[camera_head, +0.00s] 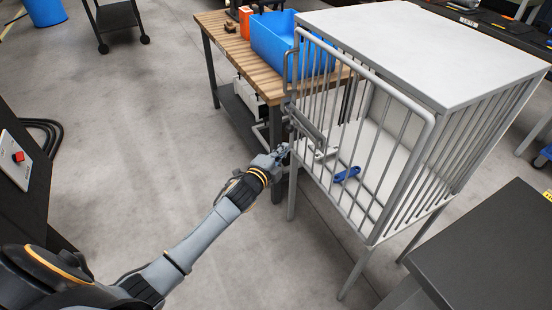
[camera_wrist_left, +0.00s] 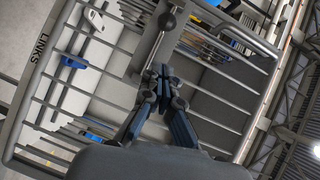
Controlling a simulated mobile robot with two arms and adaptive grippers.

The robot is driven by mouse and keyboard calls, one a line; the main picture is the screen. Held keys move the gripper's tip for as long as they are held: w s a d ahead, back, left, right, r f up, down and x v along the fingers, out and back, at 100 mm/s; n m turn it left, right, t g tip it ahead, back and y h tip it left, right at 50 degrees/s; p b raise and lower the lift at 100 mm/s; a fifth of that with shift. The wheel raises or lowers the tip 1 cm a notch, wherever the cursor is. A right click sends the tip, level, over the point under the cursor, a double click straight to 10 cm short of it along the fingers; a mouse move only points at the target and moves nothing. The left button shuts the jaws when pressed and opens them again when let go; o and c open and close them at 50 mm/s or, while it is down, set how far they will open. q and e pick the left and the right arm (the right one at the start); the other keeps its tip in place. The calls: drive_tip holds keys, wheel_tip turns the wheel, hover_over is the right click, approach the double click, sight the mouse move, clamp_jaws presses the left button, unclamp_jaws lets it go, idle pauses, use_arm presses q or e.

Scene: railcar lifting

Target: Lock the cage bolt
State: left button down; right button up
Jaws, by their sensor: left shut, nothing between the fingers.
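The grey wire cage (camera_head: 470,140) has a white top and stands on legs. Its barred door (camera_head: 375,85) stands across the front; I cannot tell whether it is fully shut. The bolt (camera_head: 306,124) is a metal plate and bar at the door's left edge. In the left wrist view the bolt's round dark knob (camera_wrist_left: 168,21) shows just beyond my fingertips. My left gripper (camera_head: 282,151) is shut and empty, just below and left of the bolt. In the left wrist view its fingertips (camera_wrist_left: 160,75) meet in front of the bars, apart from the knob. My right gripper is out of view.
A blue-handled tool (camera_head: 347,174) lies inside the cage. A wooden workbench (camera_head: 232,50) with a blue bin (camera_head: 275,40) stands behind, left of the cage. A dark table (camera_head: 490,245) is at the front right. The floor left of the cage is clear.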

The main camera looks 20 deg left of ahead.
use_arm(q)
drive_tip(key=s, duration=0.4)
drive_tip(key=shift+s+a+r, duration=0.1)
drive_tip(key=shift+s+r, duration=0.15)
drive_tip(key=shift+r, duration=0.1)
drive_tip(key=shift+f, duration=0.1)
drive_tip(key=s+a+f+n+g, duration=0.1)
drive_tip(key=s+f+n+g, duration=0.15)
drive_tip(key=s+f, duration=0.6)
drive_tip(key=s+f+n+g+y, duration=0.1)
drive_tip(key=s+f+n+g, duration=0.15)
drive_tip(key=f, duration=1.05)
drive_tip(key=s+a+f+n+g, duration=0.1)
drive_tip(key=s+f+n+g, duration=0.15)
drive_tip(key=s+f, duration=0.6)
drive_tip(key=s+d+f+n+g, duration=0.1)
drive_tip(key=s+f+n+g, duration=0.1)
drive_tip(key=s+f, duration=0.4)
drive_tip(key=s+d+f+n+g, duration=0.2)
drive_tip(key=s+f, duration=0.5)
drive_tip(key=s, duration=0.8)
drive_tip(key=s+d+f+n+g, duration=0.1)
drive_tip(key=s+f+n+g, duration=0.2)
drive_tip(key=s+f, duration=0.3)
drive_tip(key=s+g, duration=0.1)
drive_tip(key=s, duration=0.4)
drive_tip(key=shift+s+d+f, duration=0.2)
drive_tip(key=shift+s+f, duration=0.1)
